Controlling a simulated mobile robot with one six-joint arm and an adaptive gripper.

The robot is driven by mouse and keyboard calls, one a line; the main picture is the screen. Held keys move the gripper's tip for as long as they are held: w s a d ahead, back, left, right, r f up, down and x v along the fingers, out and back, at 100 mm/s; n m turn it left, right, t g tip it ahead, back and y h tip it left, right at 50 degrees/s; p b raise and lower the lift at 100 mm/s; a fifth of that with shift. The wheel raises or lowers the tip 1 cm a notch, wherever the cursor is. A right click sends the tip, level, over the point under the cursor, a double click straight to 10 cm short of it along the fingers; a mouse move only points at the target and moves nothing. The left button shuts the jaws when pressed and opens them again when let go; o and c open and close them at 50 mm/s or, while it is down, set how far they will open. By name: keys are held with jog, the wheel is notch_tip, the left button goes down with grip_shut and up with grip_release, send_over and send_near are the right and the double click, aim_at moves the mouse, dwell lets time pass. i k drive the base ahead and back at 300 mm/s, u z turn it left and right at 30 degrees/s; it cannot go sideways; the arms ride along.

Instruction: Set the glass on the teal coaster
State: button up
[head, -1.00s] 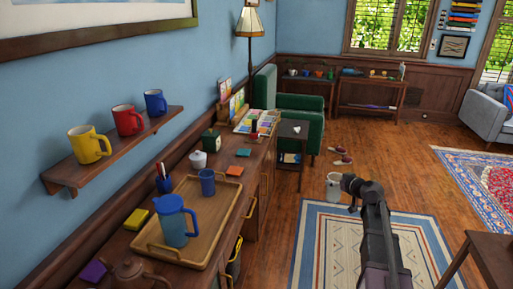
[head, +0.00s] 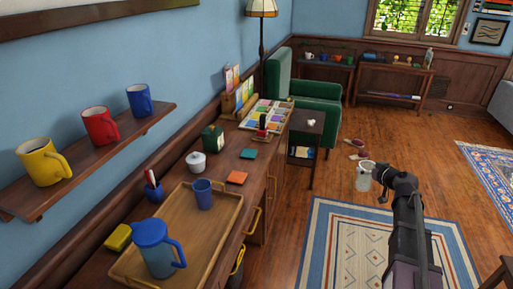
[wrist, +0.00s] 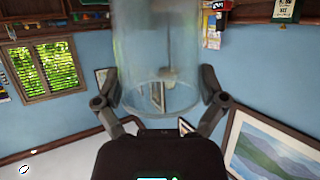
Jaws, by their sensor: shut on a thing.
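My gripper (head: 376,176) is shut on a clear glass (head: 363,178), held out in the air over the floor, right of the long wooden sideboard. In the wrist view the glass (wrist: 157,55) stands between the two fingers of my gripper (wrist: 159,92), and its top is cut off by the picture edge. The teal coaster (head: 249,154) lies flat and bare on the sideboard, behind an orange coaster (head: 237,178). The glass is well apart from the teal coaster, to its right in the head view.
A wooden tray (head: 150,250) on the sideboard (head: 222,168) holds a blue pitcher (head: 157,250) and a blue cup (head: 203,195). A white lidded jar (head: 196,162) and a dark green box (head: 212,139) stand left of the teal coaster. A mug shelf (head: 90,165) juts from the wall.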

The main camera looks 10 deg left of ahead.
aim_at(249, 153)
jog(key=u, duration=0.25)
jog(key=i, duration=1)
jog(key=u, duration=0.4)
